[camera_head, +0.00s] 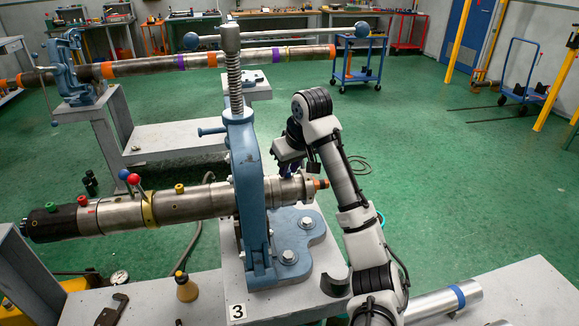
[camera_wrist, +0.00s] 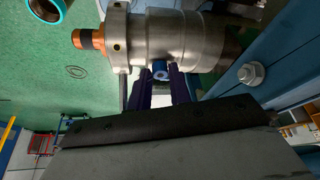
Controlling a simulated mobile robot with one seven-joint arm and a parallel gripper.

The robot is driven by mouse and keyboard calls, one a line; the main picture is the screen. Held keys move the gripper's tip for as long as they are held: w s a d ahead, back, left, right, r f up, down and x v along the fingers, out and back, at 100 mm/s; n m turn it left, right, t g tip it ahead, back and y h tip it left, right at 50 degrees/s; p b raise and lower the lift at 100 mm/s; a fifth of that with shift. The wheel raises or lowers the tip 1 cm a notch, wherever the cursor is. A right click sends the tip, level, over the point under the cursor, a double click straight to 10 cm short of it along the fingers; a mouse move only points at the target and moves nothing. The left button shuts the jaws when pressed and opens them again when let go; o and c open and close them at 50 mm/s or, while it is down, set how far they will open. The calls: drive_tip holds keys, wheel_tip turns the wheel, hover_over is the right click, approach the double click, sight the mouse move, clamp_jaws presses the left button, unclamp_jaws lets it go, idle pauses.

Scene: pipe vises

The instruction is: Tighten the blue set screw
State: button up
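The blue set screw (camera_wrist: 160,74) shows in the wrist view on the underside of a grey metal collar as pictured, its round end facing the camera. My gripper (camera_wrist: 162,80) has its two dark fingers on either side of the screw, with no clear gap between screw and fingertips, so it looks shut on it. In the head view my gripper (camera_head: 290,170) is beside the pipe's right end, just right of the blue vise (camera_head: 248,190). The screw is hidden there by my gripper. The pipe assembly (camera_head: 175,208) lies through the vise.
Red (camera_head: 82,200), green (camera_head: 50,207) and yellow (camera_head: 179,188) knobs stand on the pipe's left part. An orange-tipped plug (camera_wrist: 88,39) projects at the pipe's end. A bolted blue vise base (camera_head: 300,235) is close by. Open green floor lies to the right.

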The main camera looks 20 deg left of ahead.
drive_tip(key=o, duration=0.4)
drive_tip(key=v, duration=1.4)
drive_tip(key=shift+f, duration=0.1)
